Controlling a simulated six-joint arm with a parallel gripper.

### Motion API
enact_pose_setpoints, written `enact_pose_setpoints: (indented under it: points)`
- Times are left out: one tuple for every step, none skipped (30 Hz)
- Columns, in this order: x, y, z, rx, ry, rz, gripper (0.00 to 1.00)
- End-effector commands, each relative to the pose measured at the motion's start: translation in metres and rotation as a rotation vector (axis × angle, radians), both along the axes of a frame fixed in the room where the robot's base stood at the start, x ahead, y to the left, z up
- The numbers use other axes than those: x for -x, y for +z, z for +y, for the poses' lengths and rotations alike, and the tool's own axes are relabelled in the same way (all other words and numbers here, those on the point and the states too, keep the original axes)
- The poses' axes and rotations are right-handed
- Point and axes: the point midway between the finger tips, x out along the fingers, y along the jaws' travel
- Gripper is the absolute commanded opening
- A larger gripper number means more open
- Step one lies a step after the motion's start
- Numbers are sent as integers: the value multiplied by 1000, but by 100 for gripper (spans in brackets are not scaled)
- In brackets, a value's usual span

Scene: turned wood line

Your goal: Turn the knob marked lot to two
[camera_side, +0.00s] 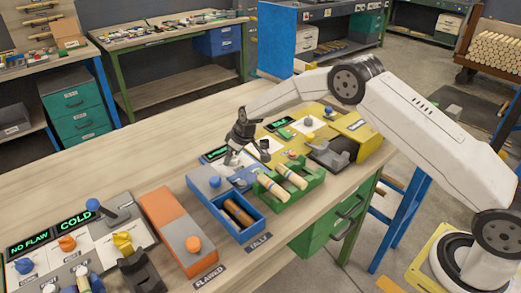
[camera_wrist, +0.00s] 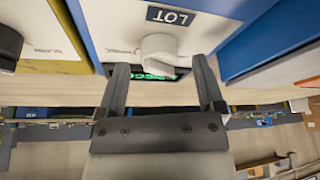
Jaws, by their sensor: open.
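The lot knob (camera_wrist: 158,48) is white and sits on a pale panel in the wrist view, beside a dark LOT label (camera_wrist: 170,17) that appears upside down. Its pointer setting is not readable. My gripper (camera_wrist: 160,65) is open, with one finger on each side of the knob's near end; I cannot tell whether they touch it. A green-lettered display (camera_wrist: 140,72) is partly hidden behind the knob and fingers.
In the side view, a blue tray (camera_side: 222,218) of brown turned pieces and a green tray (camera_side: 268,198) of pale ones stand in front. A yellow station (camera_side: 365,140) is to the right.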

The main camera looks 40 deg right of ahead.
Motion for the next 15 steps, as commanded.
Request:
enact_pose_setpoints:
  points:
    - [-1,-4,1,0,0,1,87]
    - [-2,-6,1,0,0,1,87]
    - [-2,-7,1,0,0,1,87]
    - [-3,-8,1,0,0,0,87]
    - [-3,-9,1,0,0,0,87]
    - [-4,-10,2,0,1,0,87]
    - [-4,-10,2,0,0,0,87]
    - [-4,-11,2,0,0,0,87]
    - [-4,-11,2,0,0,0,87]
    - [-4,-11,2,0,0,0,87]
    - [-4,-11,2,0,0,0,87]
    - [-4,-11,2,0,0,0,87]
    - [-4,-11,2,0,0,0,87]
    - [-4,-11,2,0,0,0,87]
    - [-4,-11,2,0,0,0,87]
